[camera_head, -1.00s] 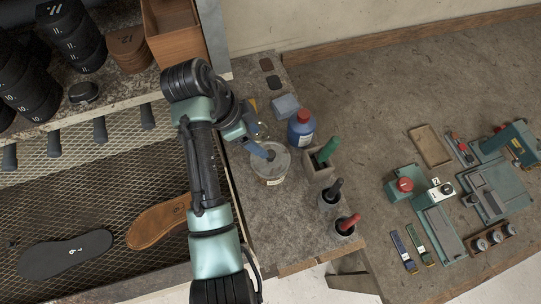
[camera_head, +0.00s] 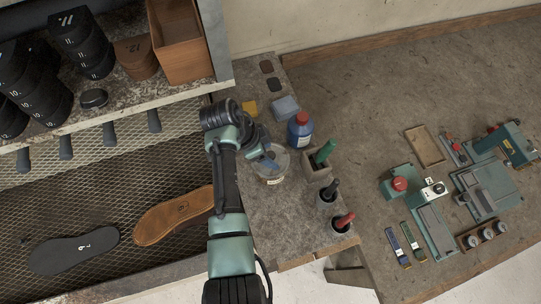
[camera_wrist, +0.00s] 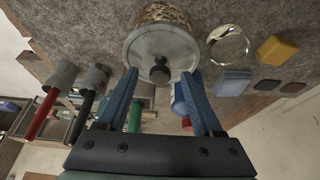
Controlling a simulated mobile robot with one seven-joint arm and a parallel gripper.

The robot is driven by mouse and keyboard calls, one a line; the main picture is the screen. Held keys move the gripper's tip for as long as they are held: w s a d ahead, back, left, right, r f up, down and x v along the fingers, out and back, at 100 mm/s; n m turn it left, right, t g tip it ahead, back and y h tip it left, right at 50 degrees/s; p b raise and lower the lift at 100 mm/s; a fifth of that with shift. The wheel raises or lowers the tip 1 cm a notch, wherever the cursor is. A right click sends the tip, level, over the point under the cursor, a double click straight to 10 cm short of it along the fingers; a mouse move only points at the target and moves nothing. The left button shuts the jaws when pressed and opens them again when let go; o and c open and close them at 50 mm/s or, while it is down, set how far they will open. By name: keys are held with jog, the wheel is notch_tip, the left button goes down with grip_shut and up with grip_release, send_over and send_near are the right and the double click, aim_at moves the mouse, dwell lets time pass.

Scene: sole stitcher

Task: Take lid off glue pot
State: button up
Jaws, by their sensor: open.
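The glue pot (camera_head: 273,175) stands on the bench in the head view, partly covered by my gripper. In the wrist view its speckled body (camera_wrist: 162,14) sits behind the round grey lid (camera_wrist: 145,48), which has a dark knob (camera_wrist: 159,72). The lid is on the pot. My gripper (camera_wrist: 161,75) is open, with its two blue fingers on either side of the knob and a gap around it. In the head view my gripper (camera_head: 269,159) is at the pot's top. Whether the fingers touch the lid is unclear.
A blue bottle with a red cap (camera_head: 300,130) stands close to the pot. Green (camera_head: 324,151), black (camera_head: 331,190) and red (camera_head: 344,220) handles stand in holders nearby. A yellow block (camera_head: 249,107) and a blue-grey block (camera_head: 285,106) lie behind. A clear round dish (camera_wrist: 229,43) is beside the pot.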

grip_shut()
dwell(0.3)
